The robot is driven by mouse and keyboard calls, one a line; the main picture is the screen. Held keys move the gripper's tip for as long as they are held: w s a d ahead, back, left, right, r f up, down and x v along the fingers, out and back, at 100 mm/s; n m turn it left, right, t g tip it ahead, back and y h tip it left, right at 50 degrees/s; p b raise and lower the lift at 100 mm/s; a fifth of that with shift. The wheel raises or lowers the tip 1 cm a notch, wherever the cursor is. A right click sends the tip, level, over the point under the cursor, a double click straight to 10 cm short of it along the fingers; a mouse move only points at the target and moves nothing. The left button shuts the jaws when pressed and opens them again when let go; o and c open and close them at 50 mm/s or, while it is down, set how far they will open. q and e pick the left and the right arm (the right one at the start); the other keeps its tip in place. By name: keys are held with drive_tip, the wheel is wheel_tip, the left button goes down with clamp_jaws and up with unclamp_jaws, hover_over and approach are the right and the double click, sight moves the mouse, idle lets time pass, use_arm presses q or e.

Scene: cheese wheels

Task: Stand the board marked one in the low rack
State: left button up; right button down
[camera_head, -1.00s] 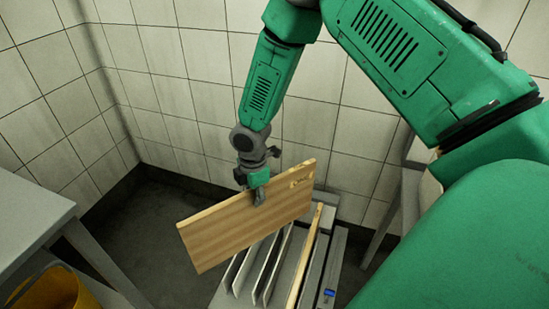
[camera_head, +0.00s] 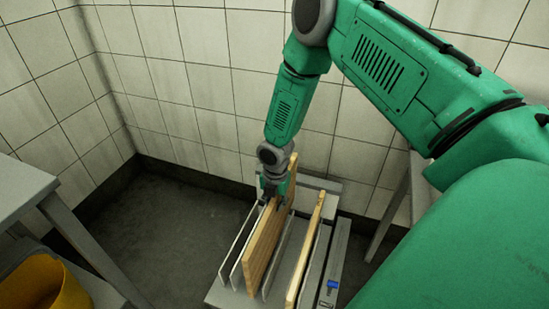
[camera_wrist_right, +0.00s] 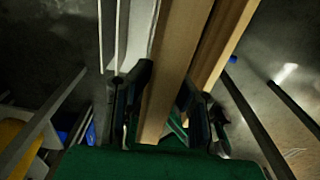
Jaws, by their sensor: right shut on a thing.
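The wooden board (camera_head: 265,243) is upright and nearly edge-on, lined up with the low rack (camera_head: 222,296). My right gripper (camera_head: 273,192) is shut on its top edge. In the right wrist view, the board (camera_wrist_right: 178,75) passes between the fingers (camera_wrist_right: 165,105). The board shows between the thin grey dividers (camera_head: 237,243) of the rack. I cannot tell if its lower edge touches the rack's base. No mark on it is readable now. My left gripper is not in view.
A second wooden board (camera_head: 306,250) stands in the rack to the right; it also shows in the wrist view (camera_wrist_right: 222,45). A small blue item (camera_head: 332,285) is at the rack's right side. A grey table (camera_head: 22,190) and yellow bucket (camera_head: 45,285) are at left.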

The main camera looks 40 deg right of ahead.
sight(275, 230)
wheel_tip(275, 230, down, 4)
drive_tip(key=b, duration=0.2)
drive_tip(key=shift+r+b, duration=0.25)
drive_tip(key=shift+b, duration=0.15)
drive_tip(key=shift+f+b, duration=2.5)
drive_tip(key=shift+f, duration=2.85)
drive_tip(key=c, duration=1.4)
unclamp_jaws()
drive_tip(key=shift+o, duration=0.2)
